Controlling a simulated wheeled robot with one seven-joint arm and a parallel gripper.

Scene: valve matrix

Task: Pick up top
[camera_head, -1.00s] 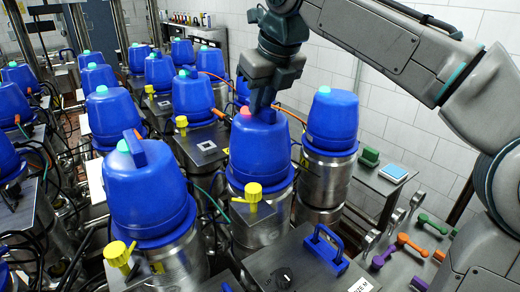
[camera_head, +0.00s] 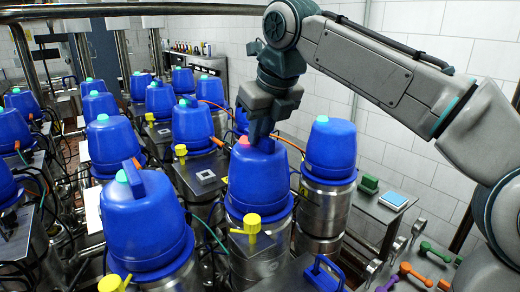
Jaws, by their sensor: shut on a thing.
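A blue, bucket-shaped top (camera_head: 258,180) with a pink-red knob sits upright on a steel canister (camera_head: 255,245) near the middle of the head view. My gripper (camera_head: 262,135) reaches down from above and is shut on the upright handle of this blue top. The fingers hide most of the handle. I see no clear gap between the top and its canister.
A blue top with a teal knob (camera_head: 331,150) stands close at the right. Another large one (camera_head: 145,220) stands at front left. More stand in rows behind. A yellow valve (camera_head: 252,226) is in front. A side table holds a green block (camera_head: 369,183).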

